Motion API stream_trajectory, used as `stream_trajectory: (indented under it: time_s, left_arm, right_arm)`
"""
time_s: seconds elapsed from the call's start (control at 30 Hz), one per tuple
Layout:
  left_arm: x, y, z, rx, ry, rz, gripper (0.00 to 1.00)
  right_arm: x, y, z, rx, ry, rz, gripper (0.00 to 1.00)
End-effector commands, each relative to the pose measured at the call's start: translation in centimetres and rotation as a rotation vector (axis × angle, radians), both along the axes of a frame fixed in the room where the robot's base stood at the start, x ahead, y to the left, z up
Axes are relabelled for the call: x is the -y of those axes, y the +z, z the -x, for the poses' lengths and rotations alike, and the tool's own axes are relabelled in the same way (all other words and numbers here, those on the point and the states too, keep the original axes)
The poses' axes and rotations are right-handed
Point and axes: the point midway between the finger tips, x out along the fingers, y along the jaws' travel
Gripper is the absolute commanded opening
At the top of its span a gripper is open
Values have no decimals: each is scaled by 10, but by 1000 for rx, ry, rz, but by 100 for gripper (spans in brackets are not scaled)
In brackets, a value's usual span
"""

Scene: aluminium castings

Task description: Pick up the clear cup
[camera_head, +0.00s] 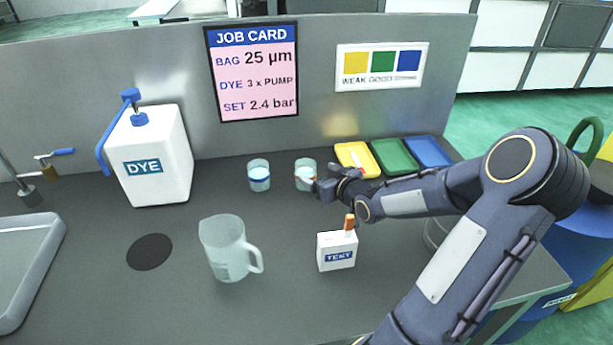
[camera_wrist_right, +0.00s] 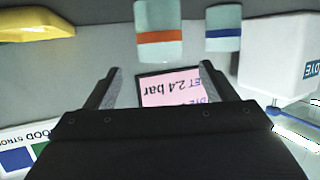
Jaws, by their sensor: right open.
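Two small pale, translucent cups stand side by side near the back panel. One has a blue band (camera_head: 259,176), the other an orange band (camera_head: 304,177); I cannot tell which is the clear one. My right gripper (camera_head: 318,187) is just right of the orange-banded cup and partly overlaps it. In the right wrist view, which looks upside down, the right gripper's jaws (camera_wrist_right: 158,82) are apart with nothing between them. The orange-banded cup (camera_wrist_right: 159,32) is ahead of them, and the blue-banded cup (camera_wrist_right: 223,28) is beside it. My left gripper is not in view.
A frosted jug (camera_head: 224,250) stands in front of the cups, with a white TEST box (camera_head: 336,259) to its right. A white DYE container (camera_head: 155,160) stands at left. Yellow (camera_head: 345,150), green (camera_head: 394,157) and blue (camera_head: 429,152) trays lie behind my arm.

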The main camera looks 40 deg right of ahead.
Motion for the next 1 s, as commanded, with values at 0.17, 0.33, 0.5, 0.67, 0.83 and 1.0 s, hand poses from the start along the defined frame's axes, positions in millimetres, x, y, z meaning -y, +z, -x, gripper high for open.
stream_trajectory:
  time_s: [0.17,0.33,0.5,0.67,0.83,1.0]
  left_arm:
    - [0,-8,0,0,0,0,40]
    - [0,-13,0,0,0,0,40]
    - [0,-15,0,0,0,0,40]
    - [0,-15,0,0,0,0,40]
    - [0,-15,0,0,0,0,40]
    - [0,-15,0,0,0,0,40]
  right_arm:
    - [0,-7,-17,5,5,-3,78]
    - [2,-13,-36,4,5,-4,78]
    - [5,-21,-61,3,5,-3,78]
    - [7,-24,-72,1,4,-1,78]
    - [8,-24,-72,0,2,-1,78]
    - [8,-24,-72,0,2,-1,60]
